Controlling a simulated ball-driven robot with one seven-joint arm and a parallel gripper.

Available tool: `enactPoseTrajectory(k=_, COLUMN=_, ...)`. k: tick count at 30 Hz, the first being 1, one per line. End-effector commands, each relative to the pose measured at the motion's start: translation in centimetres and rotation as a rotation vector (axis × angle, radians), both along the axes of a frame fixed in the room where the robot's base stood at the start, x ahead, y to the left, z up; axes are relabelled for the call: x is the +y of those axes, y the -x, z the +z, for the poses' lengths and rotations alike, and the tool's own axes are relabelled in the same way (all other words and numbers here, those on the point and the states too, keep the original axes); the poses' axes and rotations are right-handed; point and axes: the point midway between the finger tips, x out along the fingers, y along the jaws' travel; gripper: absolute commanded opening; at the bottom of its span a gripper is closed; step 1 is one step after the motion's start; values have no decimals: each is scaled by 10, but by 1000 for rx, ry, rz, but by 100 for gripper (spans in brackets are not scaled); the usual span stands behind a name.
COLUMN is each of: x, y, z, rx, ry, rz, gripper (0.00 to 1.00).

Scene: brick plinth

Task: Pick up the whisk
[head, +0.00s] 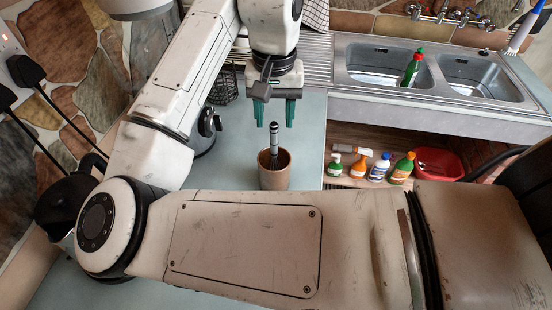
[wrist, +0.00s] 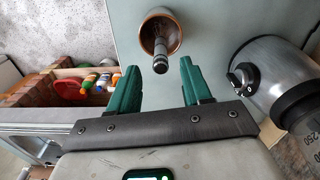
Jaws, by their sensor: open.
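The whisk (head: 274,138) stands in a brown cup (head: 274,174) on the pale worktop, its dark and silver handle pointing up and its head hidden inside the cup. In the wrist view the whisk handle (wrist: 160,55) points towards the camera out of the copper-coloured cup (wrist: 175,32). My gripper (head: 275,122) has green fingers and is open and empty. It hangs just above the whisk, with the handle's top between the fingertips in the head view. In the wrist view the handle lies beyond and between the fingers (wrist: 160,75).
A metal appliance (wrist: 270,75) stands right of the gripper in the wrist view. A black kettle (head: 70,200) is at the left. A double sink (head: 440,75) holds a green bottle (head: 412,67). Several bottles (head: 380,168) and a red bowl (head: 440,163) sit on a low shelf.

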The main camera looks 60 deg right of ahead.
Motion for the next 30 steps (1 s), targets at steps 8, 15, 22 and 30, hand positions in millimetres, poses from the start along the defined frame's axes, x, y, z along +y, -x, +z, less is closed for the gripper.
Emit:
enactPoseTrajectory(k=8, x=0, y=0, z=-23, rx=1, ry=0, rz=1, gripper=49)
enactPoseTrajectory(k=15, x=2, y=0, z=-54, rx=2, ry=-1, rz=2, gripper=49)
enactPoseTrajectory(k=22, x=1, y=0, z=-72, rx=0, ry=0, rz=0, gripper=49)
enactPoseTrajectory(k=30, x=1, y=0, z=-72, rx=-1, ry=0, rz=0, gripper=41)
